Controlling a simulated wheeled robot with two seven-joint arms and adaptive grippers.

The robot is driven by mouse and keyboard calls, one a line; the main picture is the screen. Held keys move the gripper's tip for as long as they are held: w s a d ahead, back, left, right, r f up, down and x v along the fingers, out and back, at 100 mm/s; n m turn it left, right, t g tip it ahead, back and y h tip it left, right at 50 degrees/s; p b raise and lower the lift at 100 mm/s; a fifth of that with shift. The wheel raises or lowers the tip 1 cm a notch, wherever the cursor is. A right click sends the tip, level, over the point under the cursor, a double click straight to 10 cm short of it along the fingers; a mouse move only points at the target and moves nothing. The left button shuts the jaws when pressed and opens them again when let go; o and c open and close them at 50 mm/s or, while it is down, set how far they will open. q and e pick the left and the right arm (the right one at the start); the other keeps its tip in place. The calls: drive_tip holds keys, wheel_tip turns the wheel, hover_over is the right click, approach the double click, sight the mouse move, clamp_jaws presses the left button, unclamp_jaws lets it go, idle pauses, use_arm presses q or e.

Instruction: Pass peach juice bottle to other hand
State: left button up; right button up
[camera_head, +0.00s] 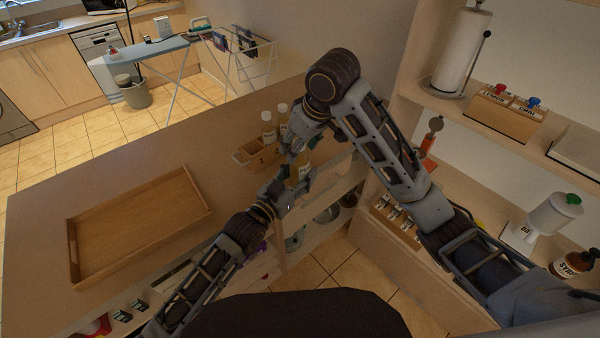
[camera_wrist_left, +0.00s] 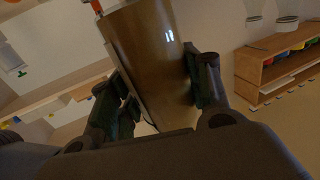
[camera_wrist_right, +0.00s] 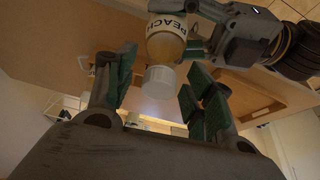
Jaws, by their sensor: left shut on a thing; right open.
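The peach juice bottle (camera_wrist_right: 168,40), amber with a white cap and a "PEACH" label, is in my left gripper. In the left wrist view its body (camera_wrist_left: 150,60) stands large between the fingers of my left gripper (camera_wrist_left: 160,92), which is shut on it. In the head view my left gripper (camera_head: 292,186) holds it near the counter's front edge, with the bottle partly hidden by the arms. My right gripper (camera_wrist_right: 160,95) is open just above. In the right wrist view the white cap points between its fingers, with no clear contact.
A small wooden caddy (camera_head: 249,154) with two more bottles (camera_head: 268,127) stands behind the grippers on the counter. An empty wooden tray (camera_head: 140,228) lies to the left. Shelves with a paper towel roll (camera_head: 462,50) and a dispenser (camera_head: 548,217) stand to the right.

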drive_tip(key=shift+r, duration=0.1)
drive_tip(key=v, duration=1.1)
drive_tip(key=shift+s+r, duration=0.15)
drive_tip(key=shift+r, duration=0.2)
idle(0.4)
drive_tip(key=shift+d+f, duration=0.1)
